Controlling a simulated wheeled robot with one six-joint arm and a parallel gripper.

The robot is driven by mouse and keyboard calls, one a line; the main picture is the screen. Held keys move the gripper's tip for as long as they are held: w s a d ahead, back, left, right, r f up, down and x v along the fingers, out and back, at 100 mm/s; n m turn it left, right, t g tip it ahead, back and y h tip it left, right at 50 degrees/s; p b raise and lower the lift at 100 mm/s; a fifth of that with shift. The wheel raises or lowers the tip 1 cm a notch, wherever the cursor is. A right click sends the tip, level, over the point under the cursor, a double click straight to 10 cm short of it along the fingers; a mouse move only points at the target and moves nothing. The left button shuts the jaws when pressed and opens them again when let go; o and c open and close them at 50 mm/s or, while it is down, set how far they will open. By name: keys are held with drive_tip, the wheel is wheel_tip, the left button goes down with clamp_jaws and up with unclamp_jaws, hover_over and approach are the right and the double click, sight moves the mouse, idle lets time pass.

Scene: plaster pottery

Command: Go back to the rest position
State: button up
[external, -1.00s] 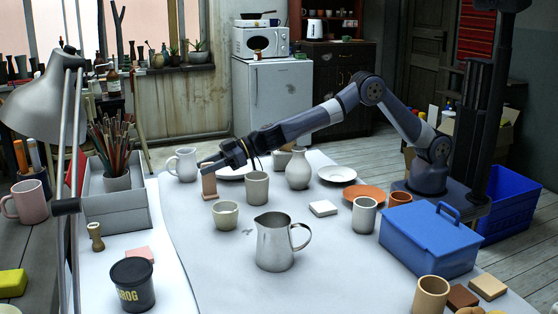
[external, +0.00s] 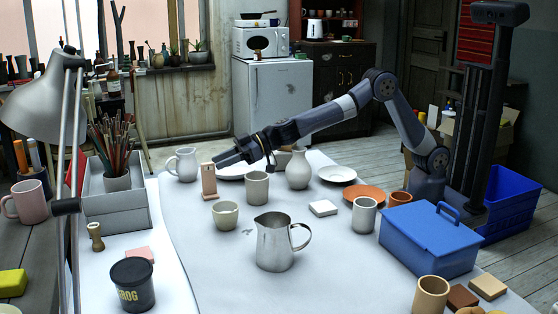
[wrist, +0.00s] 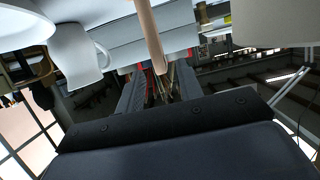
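My gripper (external: 218,158) hangs over the far left part of the white table (external: 190,240), just right of a tan upright block (external: 209,181). In the wrist view my gripper (wrist: 158,78) has its two fingers apart with nothing held between them. The tan block (wrist: 150,35) shows beyond the fingertips there, apart from them. The block stands upright on the table. My arm reaches across the table from the right.
A white mug (external: 184,164) stands behind the block, a grey cup (external: 257,188) and white vase (external: 298,170) to its right. A blue toolbox (external: 430,240) stands right.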

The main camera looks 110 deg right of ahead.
sight(208, 166)
drive_tip(key=shift+p+x, duration=1.8)
drive_tip(key=shift+x, duration=0.6)
wheel_tip(208, 166, up, 11)
drive_tip(key=p, duration=0.8)
drive_tip(key=shift+f+p, duration=0.15)
drive_tip(key=shift+p, duration=0.15)
drive_tip(key=s+d+r+m+h+b, duration=0.1)
drive_tip(key=s+d+h, duration=0.1)
drive_tip(key=s+d, duration=0.75)
drive_tip(key=s+d+m+h, duration=0.15)
drive_tip(key=s+d, duration=0.45)
drive_tip(key=d, duration=0.6)
drive_tip(key=s+d+m+h, duration=0.1)
drive_tip(key=s+d, duration=0.2)
drive_tip(key=s, duration=0.3)
drive_tip(key=s+d+r+g+h, duration=0.1)
drive_tip(key=s+d, duration=0.2)
drive_tip(key=s, duration=0.4)
drive_tip(key=s+d+r+m+h, duration=0.1)
drive_tip(key=s+d, duration=0.2)
drive_tip(key=s, duration=0.4)
drive_tip(key=shift+d+m+b, duration=0.2)
drive_tip(key=shift+m+b, duration=0.15)
drive_tip(key=shift+b, duration=0.05)
drive_tip(key=shift+s, duration=0.1)
